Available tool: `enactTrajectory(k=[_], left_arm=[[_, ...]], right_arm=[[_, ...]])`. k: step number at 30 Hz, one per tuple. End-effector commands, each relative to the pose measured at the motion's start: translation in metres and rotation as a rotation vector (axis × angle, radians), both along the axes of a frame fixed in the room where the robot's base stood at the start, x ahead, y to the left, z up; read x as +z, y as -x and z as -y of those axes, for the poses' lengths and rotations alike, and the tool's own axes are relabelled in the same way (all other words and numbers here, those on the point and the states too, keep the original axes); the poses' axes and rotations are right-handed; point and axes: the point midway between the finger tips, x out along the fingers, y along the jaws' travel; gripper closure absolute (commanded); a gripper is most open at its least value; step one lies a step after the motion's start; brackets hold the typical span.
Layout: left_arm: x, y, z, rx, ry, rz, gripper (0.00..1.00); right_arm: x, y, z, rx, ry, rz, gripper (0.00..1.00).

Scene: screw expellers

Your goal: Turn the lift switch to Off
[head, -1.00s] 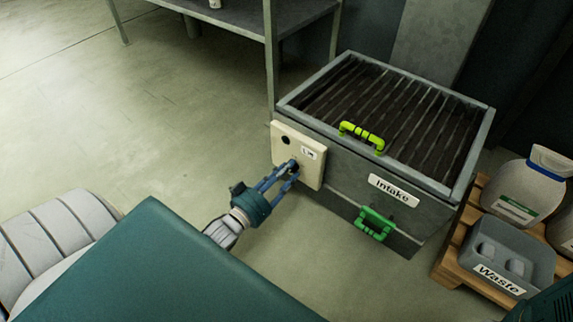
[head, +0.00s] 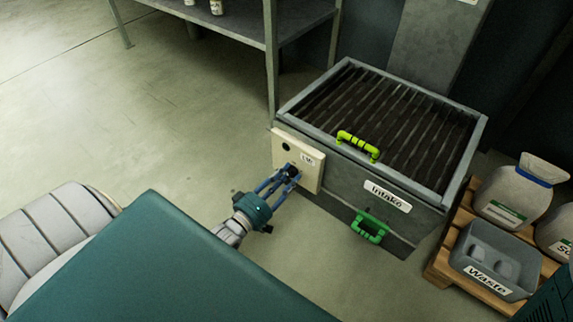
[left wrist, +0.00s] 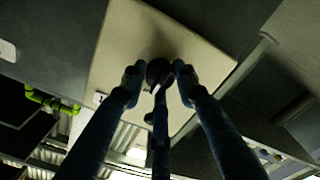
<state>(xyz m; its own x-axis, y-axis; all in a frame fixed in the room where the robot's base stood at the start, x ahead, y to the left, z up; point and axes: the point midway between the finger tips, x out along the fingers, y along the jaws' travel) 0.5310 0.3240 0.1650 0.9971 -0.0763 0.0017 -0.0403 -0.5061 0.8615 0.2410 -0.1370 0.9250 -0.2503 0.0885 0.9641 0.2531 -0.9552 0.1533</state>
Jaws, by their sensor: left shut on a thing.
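The lift switch is a dark knob on a cream panel (head: 309,171) at the left end of the grey intake box's front. The panel bears a small label, too small to read surely, and a dark round spot at its upper left. My left gripper (head: 288,173) is at the panel, its blue fingers shut on the knob. In the left wrist view the dark knob (left wrist: 158,70) sits between the fingertips, in front of the cream panel (left wrist: 120,45). The knob's pointer direction cannot be told. My right gripper is not in view.
The intake box (head: 345,190) has a slatted top, a yellow-green handle (head: 358,146) and a green handle (head: 369,228). A pallet at right holds sacks (head: 519,195) and a grey Waste bin (head: 495,258). A metal table (head: 240,35) stands behind. Floor at left is clear.

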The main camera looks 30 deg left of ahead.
Motion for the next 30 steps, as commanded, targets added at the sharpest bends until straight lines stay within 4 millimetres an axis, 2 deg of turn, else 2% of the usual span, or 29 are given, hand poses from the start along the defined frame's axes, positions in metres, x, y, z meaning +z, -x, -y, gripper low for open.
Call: enactTrajectory(k=[1, 16, 17, 19, 27, 30], left_arm=[[-0.0049, 0.0026, 0.0041, -0.007, 0.008, -0.012, 0.96], [-0.0053, 0.0028, 0.0052, -0.007, 0.025, -0.013, 0.96], [-0.0053, 0.0028, 0.0053, -0.007, 0.025, -0.013, 0.64], [-0.0050, 0.0028, 0.0050, -0.007, 0.025, -0.013, 0.51], [-0.0021, 0.0015, 0.0025, -0.004, 0.024, -0.007, 0.51], [-0.0023, 0.0066, 0.0018, -0.004, 0.023, -0.007, 0.51]], right_arm=[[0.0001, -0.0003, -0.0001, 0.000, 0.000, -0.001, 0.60], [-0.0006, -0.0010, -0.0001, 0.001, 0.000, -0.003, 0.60], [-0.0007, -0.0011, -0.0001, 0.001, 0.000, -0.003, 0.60], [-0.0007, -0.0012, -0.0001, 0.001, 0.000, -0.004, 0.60], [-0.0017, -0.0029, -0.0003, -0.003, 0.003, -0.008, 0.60], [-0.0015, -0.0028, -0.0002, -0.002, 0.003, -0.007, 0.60]])
